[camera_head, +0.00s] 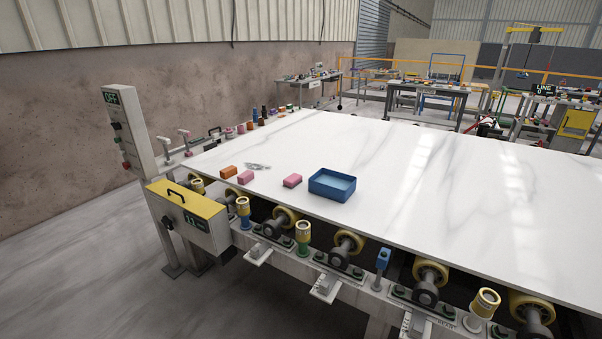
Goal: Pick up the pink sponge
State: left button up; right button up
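Two small pink blocks lie on the white marble slab (430,185) near its front left edge. One pink block (292,181) lies just left of a blue tray and looks like a sponge. The other pink block (245,177) lies farther left, beside an orange block (228,171). I cannot tell for sure from this distance which of the two is the pink sponge. Both appear uncovered and apart from the tray. Neither of my grippers is in view.
The open blue tray (332,186) stands near the slab's front edge and looks empty. Small flat pale items (258,166) lie behind the pink blocks. Rollers and clamps line the front edge. A yellow-topped box (187,205) and a control post (130,130) stand at left. The slab's right is clear.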

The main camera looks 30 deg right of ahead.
aim_at(293, 179)
jog(key=i+j+z, duration=0.1)
jog(key=i+z, duration=0.2)
jog(key=z, duration=0.15)
jog(key=i+j+z, duration=0.25)
jog(key=z, duration=0.2)
jog(key=i+j+z, duration=0.25)
jog(key=z, duration=0.15)
jog(key=i+j+z, duration=0.15)
jog(key=j+z, duration=0.3)
jog(key=i+j+z, duration=0.15)
jog(key=j+z, duration=0.3)
